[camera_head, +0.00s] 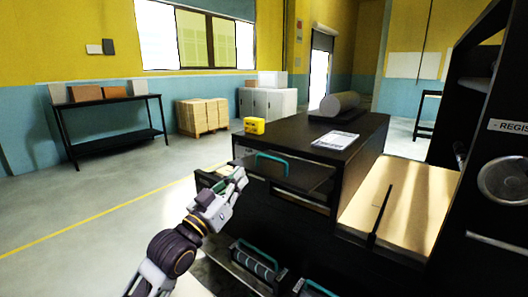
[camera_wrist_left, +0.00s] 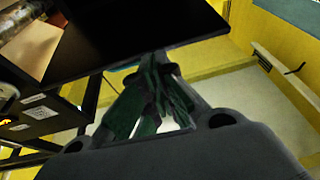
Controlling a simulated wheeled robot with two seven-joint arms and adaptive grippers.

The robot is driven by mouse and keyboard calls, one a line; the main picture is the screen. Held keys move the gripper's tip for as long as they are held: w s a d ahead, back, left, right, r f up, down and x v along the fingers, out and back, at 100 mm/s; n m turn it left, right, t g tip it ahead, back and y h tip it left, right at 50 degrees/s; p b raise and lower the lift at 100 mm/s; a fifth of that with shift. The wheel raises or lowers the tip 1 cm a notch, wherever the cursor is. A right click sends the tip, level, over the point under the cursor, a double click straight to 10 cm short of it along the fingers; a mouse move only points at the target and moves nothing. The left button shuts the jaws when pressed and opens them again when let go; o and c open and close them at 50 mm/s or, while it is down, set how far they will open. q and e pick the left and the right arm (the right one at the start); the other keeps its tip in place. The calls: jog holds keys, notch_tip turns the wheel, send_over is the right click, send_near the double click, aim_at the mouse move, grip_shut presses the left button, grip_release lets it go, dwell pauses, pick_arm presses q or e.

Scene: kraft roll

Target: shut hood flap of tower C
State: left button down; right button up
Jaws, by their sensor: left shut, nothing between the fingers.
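A dark flap (camera_head: 305,181) with a teal handle (camera_head: 272,158) sticks out roughly level from the front of the black unit. I cannot read a letter that marks it as tower C. My left gripper (camera_head: 240,176) is at the flap's left end, shut with nothing in it. In the left wrist view, the gripper's fingers (camera_wrist_left: 155,92) are together beside the edge of a dark panel (camera_wrist_left: 135,30), which looks like the flap. I cannot tell whether they touch it. My right gripper is not in view.
A yellow device (camera_head: 254,125), a printed sheet (camera_head: 336,140) and a grey roll (camera_head: 340,103) are on the black top. Lower trays with teal handles (camera_head: 258,252) stick out below. A tall black cabinet (camera_head: 490,150) stands at right.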

pick_arm(q)
jog(key=s+d+r+m+h, duration=0.1)
jog(key=s+r+h, duration=0.1)
jog(key=s+r, duration=0.2)
notch_tip(320, 180, up, 2)
jog(key=shift+s+d+r, duration=0.15)
jog(key=shift+s+d, duration=0.05)
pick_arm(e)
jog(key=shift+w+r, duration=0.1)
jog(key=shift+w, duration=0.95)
pick_arm(q)
jog(key=shift+w+d+r, duration=0.1)
jog(key=shift+w, duration=0.05)
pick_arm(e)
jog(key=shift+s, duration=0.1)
pick_arm(q)
notch_tip(320, 180, up, 4)
jog(key=p, duration=0.3)
send_over(265, 173)
notch_tip(265, 173, down, 2)
jog(key=shift+f, duration=1.05)
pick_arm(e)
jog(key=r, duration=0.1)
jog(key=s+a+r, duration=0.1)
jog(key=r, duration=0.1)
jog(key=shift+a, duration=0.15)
